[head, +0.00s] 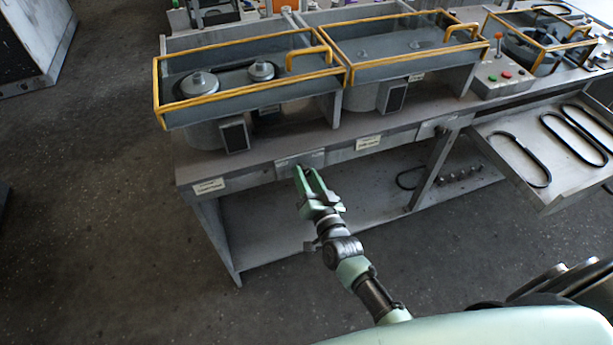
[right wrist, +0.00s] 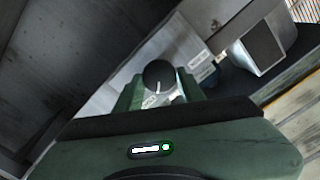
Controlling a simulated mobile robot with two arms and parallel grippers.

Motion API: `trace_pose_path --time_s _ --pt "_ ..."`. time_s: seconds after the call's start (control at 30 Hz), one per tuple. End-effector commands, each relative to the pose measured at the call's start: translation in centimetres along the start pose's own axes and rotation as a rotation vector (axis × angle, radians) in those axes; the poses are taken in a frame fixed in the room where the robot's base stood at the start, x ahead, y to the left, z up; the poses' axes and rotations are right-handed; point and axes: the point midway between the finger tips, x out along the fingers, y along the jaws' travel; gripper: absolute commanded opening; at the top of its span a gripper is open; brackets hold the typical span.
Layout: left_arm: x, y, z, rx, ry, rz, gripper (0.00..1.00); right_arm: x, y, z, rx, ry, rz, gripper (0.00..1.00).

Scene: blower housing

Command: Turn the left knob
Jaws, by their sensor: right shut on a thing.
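The left knob (right wrist: 159,74) is a round black dial with a white pointer line, on a light metal plate (head: 287,164) on the table's front edge. In the right wrist view the pointer line lies on the knob's lower part, near vertical. My right gripper (head: 303,171) reaches up to this plate and hides the knob in the head view. In the right wrist view its green fingers (right wrist: 159,90) stand on either side of the knob and are shut on it. A second metal plate (head: 430,129) sits farther right on the same edge. My left gripper is not in view.
Two yellow-framed housings (head: 160,95) (head: 400,52) stand on the grey table (head: 250,155), the left one with two pulleys (head: 199,84). A tray (head: 560,190) with black belts juts out at the right. A lower shelf (head: 270,225) lies below.

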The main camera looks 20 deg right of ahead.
Motion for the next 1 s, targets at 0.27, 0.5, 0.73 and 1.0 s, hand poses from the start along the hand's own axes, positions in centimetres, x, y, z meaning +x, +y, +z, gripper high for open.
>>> trace_pose_path --time_s 0.27,0.5,0.73,1.0 --pt "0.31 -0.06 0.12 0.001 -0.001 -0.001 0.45 -0.05 0.09 0.15 0.136 -0.003 0.000 0.00" --pt "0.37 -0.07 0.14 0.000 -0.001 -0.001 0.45 -0.05 0.11 0.13 0.182 -0.003 0.001 0.00" --pt "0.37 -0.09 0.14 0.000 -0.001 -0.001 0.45 -0.05 0.11 0.12 0.187 -0.003 0.001 0.00" --pt "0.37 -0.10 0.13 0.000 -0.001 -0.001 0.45 -0.05 0.11 0.12 0.186 -0.003 0.001 0.60"
